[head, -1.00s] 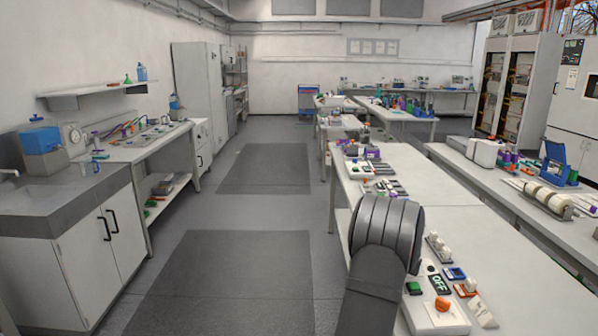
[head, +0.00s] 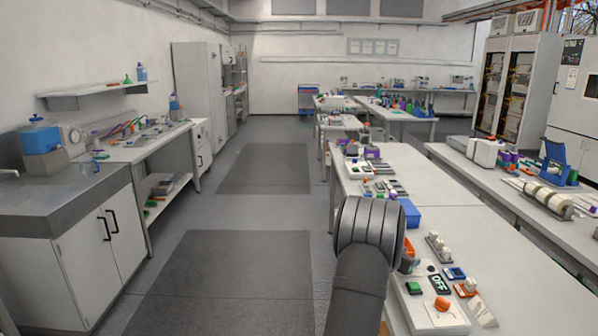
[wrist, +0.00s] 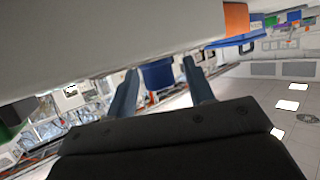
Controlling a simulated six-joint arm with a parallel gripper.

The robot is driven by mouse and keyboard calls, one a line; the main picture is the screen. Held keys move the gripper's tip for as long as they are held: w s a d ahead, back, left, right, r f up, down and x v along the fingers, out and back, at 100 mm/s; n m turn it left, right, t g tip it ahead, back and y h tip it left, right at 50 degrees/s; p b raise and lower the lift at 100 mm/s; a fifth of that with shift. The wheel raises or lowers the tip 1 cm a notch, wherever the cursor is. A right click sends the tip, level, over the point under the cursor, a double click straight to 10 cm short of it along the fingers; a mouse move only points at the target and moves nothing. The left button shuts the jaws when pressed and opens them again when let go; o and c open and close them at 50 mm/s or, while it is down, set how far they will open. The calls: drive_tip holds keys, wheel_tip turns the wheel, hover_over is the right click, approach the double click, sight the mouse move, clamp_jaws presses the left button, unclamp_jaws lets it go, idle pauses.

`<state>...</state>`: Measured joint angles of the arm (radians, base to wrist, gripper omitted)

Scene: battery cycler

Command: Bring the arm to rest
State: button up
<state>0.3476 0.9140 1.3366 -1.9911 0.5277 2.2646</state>
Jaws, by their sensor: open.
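My arm (head: 368,235) stands in front of the near bench in the head view, and my gripper is hidden behind it there. In the wrist view my gripper (wrist: 159,68) has its two grey fingers spread apart. A blue block-like thing (wrist: 157,74) shows between the fingers; I cannot tell how far beyond them it is. No thing is visibly held.
A sink cabinet (head: 85,260) stands left. The aisle floor between (head: 205,235) is clear.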

drive_tip(key=shift+m+g+h, duration=0.7)
drive_tip(key=shift+m+g, duration=0.5)
drive_tip(key=shift+g, duration=0.1)
